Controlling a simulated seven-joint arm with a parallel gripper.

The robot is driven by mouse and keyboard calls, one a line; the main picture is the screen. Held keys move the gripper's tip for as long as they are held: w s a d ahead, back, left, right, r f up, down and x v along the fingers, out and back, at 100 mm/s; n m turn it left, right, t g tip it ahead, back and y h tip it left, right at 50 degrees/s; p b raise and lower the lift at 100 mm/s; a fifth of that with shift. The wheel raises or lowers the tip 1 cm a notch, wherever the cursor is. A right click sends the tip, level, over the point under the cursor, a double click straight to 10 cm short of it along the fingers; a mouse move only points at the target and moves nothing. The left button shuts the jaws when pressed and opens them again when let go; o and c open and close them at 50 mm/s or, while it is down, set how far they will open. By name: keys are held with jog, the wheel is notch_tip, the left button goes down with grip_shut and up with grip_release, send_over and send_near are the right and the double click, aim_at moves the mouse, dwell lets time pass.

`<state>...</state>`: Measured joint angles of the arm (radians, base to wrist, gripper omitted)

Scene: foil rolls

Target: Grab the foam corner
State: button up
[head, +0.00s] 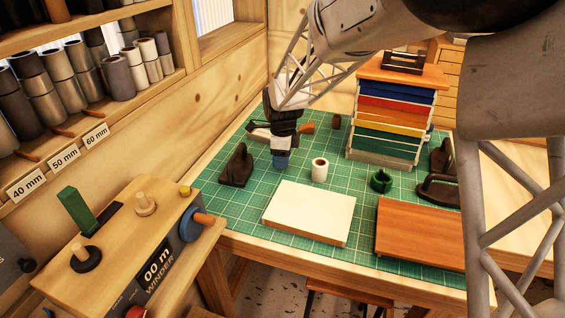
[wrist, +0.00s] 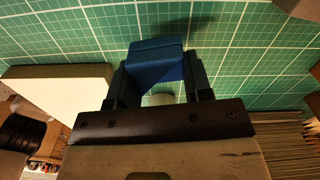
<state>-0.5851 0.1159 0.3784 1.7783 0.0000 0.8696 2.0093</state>
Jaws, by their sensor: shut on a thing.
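The foam corner (head: 281,161) is a small dark blue piece at the tip of my gripper (head: 282,150), over the left part of the green cutting mat. In the wrist view, the blue foam corner (wrist: 155,50) sits between the two dark fingers of my gripper (wrist: 160,72), which is shut on it. Its angled top and front face show; the fingers hide its sides. A shadow lies on the mat beyond it. I cannot tell for sure whether it touches the mat.
A white roll (head: 319,170) stands just right of my gripper. A white-topped board (head: 309,212) lies in front, an orange-brown board (head: 420,231) to its right. A dark bracket (head: 237,165) is at left, a green ring (head: 381,181) at right, a drawer stack (head: 393,112) behind.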

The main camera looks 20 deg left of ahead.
jog(key=shift+s+d+r, duration=0.15)
jog(key=shift+s+r, duration=0.05)
jog(key=shift+r, duration=0.35)
jog(key=s+d, duration=0.2)
jog(key=s, duration=0.2)
jog(key=s+d+r, duration=0.1)
jog(key=s+d, duration=0.2)
jog(key=s, duration=0.1)
jog(key=s+d, duration=0.3)
jog(key=s, duration=0.2)
jog(key=shift+d+r, duration=0.15)
jog(key=shift+d, duration=0.05)
